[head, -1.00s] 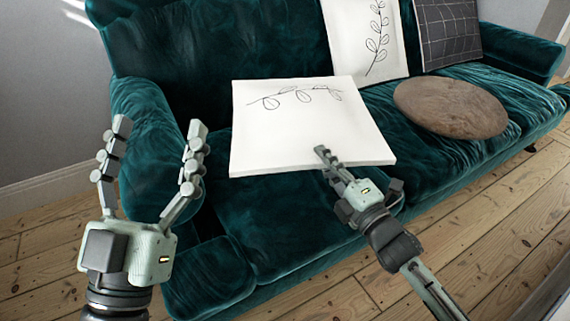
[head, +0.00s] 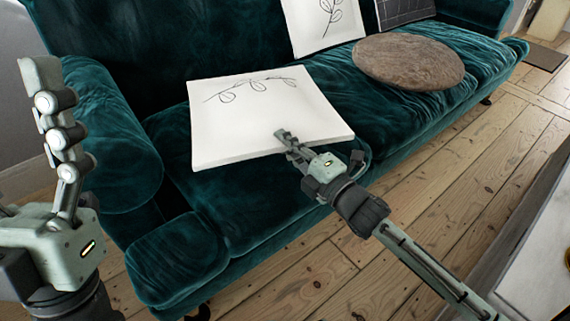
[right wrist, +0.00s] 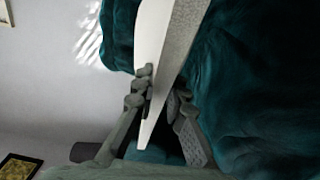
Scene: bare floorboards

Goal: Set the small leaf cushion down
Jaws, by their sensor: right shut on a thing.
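The small leaf cushion (head: 250,122) is white with a dark leaf sprig, above the left seat of the teal sofa (head: 270,205). It lies roughly flat; I cannot tell whether its underside touches the seat. My right gripper (head: 284,140) is shut on its front edge, near the right corner. In the right wrist view the cushion (right wrist: 172,60) shows edge-on between the two fingers (right wrist: 165,98). My left gripper (head: 62,150) is partly cut off at the left edge of the head view, open and empty, apart from the cushion.
A second white leaf cushion (head: 322,22) leans on the backrest. A dark grid cushion (head: 405,10) stands beside it. A round brown cushion (head: 408,62) lies on the right seat. The left armrest (head: 115,150) is close to the held cushion. Floorboards (head: 470,165) in front are clear.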

